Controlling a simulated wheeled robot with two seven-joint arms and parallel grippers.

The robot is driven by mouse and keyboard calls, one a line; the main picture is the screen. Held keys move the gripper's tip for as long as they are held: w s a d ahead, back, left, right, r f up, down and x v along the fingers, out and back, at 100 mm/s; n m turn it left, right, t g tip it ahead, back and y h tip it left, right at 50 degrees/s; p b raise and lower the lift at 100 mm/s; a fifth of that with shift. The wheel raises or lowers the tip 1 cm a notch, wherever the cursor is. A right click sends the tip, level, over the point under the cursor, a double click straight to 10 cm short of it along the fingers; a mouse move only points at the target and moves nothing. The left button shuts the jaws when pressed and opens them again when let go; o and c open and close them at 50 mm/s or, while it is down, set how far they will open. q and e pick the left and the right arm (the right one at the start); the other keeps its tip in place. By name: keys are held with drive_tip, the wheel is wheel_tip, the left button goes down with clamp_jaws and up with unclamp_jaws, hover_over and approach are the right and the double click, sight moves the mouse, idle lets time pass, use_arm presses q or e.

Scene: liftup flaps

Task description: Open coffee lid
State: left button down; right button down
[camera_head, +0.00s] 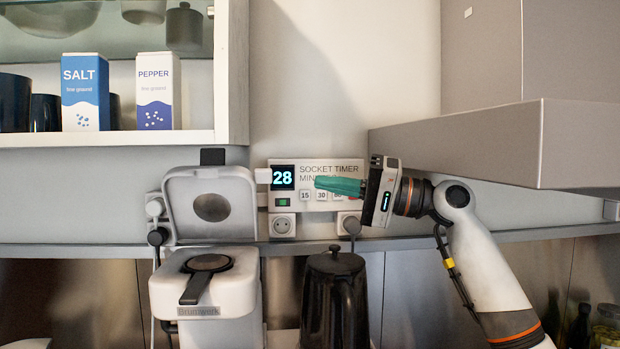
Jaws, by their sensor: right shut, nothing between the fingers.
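The coffee machine (205,285) stands at the lower left of the middle, white with a "Brumwerk" label. Its lid (211,204) is raised and stands upright at the back, with a dark tab (212,157) on its top edge. The open top shows a dark round part with a handle (204,275). My right gripper (318,184) comes in from the right with green fingers shut and empty. It points left in front of the socket timer, to the right of the lid and apart from it. My left gripper is not in view.
The socket timer (283,202) on the wall shows 28. A black kettle (334,298) stands right of the machine. A shelf (110,138) with salt and pepper boxes hangs upper left. A grey range hood (480,140) juts out above my right arm.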

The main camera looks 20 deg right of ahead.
drive_tip(key=p+x, duration=0.3)
drive_tip(key=x, duration=0.6)
drive_tip(key=shift+f, duration=0.1)
drive_tip(key=shift+s+a+f+n+b, duration=0.15)
drive_tip(key=shift+s+f+n+b, duration=0.1)
drive_tip(key=shift+s+n+b, duration=0.5)
